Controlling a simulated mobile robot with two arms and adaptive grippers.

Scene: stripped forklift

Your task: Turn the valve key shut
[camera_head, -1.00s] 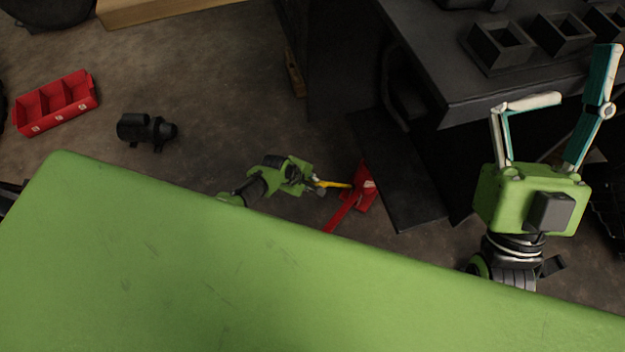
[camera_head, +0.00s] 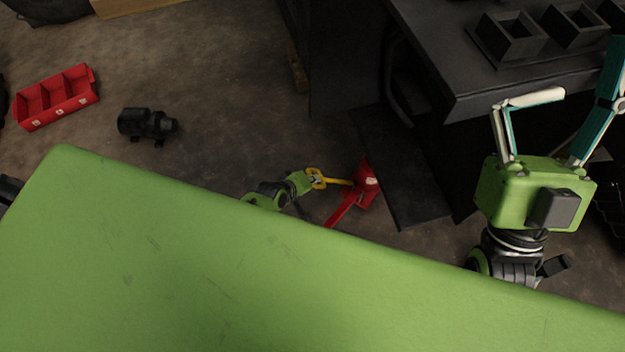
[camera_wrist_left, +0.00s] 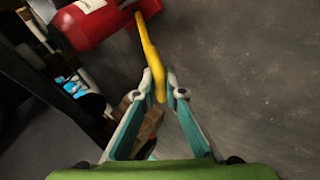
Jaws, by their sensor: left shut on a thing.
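The yellow valve key (camera_head: 340,182) sticks out from a red body (camera_head: 366,180) low on the floor side, beyond the green panel. A ring-like end of the key shows at my left gripper (camera_head: 310,180). In the left wrist view, my left gripper (camera_wrist_left: 166,92) has its fingertips closed on the yellow key (camera_wrist_left: 148,48), which runs up to a red cylinder (camera_wrist_left: 95,22). The key's far end at the red body is partly hidden. My right gripper (camera_head: 588,68) is raised at the right, its teal fingers spread, with nothing between them.
The large green panel (camera_head: 250,260) fills the foreground and hides part of my left arm. A dark bench (camera_head: 460,70) with square black holders stands at upper right. A red divided tray (camera_head: 57,97) and a black device (camera_head: 146,124) lie on the floor at left.

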